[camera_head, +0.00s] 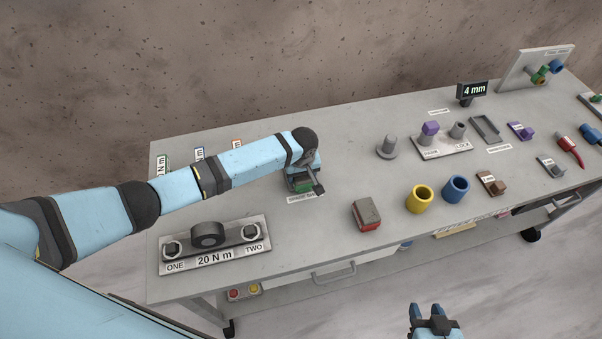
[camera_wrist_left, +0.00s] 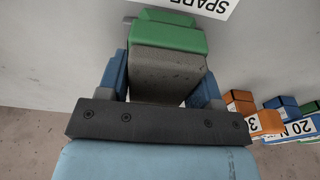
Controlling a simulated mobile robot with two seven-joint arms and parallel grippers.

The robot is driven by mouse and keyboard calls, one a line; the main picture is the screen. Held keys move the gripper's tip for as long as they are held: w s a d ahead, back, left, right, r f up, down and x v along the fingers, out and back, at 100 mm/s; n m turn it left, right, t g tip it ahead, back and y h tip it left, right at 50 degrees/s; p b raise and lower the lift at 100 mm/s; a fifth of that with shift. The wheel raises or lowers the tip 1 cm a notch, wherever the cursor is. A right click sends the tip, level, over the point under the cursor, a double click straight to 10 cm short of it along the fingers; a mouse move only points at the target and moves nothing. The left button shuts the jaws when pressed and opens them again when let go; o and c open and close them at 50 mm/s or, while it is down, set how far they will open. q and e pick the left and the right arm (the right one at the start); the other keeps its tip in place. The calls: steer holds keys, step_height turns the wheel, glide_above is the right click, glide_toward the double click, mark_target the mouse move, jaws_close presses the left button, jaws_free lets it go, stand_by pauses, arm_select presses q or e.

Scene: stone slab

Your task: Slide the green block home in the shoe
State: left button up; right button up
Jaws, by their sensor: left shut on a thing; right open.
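The green block (camera_wrist_left: 168,32) shows green at its end, with a grey stone-like body (camera_wrist_left: 166,72) behind it. My left gripper (camera_wrist_left: 162,84) has its blue fingers on both sides of the grey body and is shut on it. In the head view my left gripper (camera_head: 305,178) is at the table's left-middle, and a bit of the block's green (camera_head: 304,187) shows beneath it, mostly hidden. A label beginning "SPARE" (camera_wrist_left: 205,6) lies beside it. I cannot tell which thing is the shoe. My right gripper (camera_head: 433,318) is open and empty, in front of the table.
A similar block with grey top and red base (camera_head: 366,214) stands to the right. Yellow (camera_head: 419,198) and blue (camera_head: 455,190) cups stand beyond it. A "20 N m" plate (camera_head: 214,243) lies front left. A grey channel-like piece (camera_head: 485,129) lies further right. Bare table lies behind the red-based block.

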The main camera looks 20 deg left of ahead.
arm_select(q)
steer(key=shift+w+a, duration=0.25)
steer(key=shift+w, duration=0.1)
steer(key=shift+w+a, duration=0.55)
steer(key=shift+w, duration=0.3)
steer(key=shift+w+a, duration=0.5)
steer(key=shift+w, duration=0.3)
stand_by(0.5)
steer(key=o, duration=1.2)
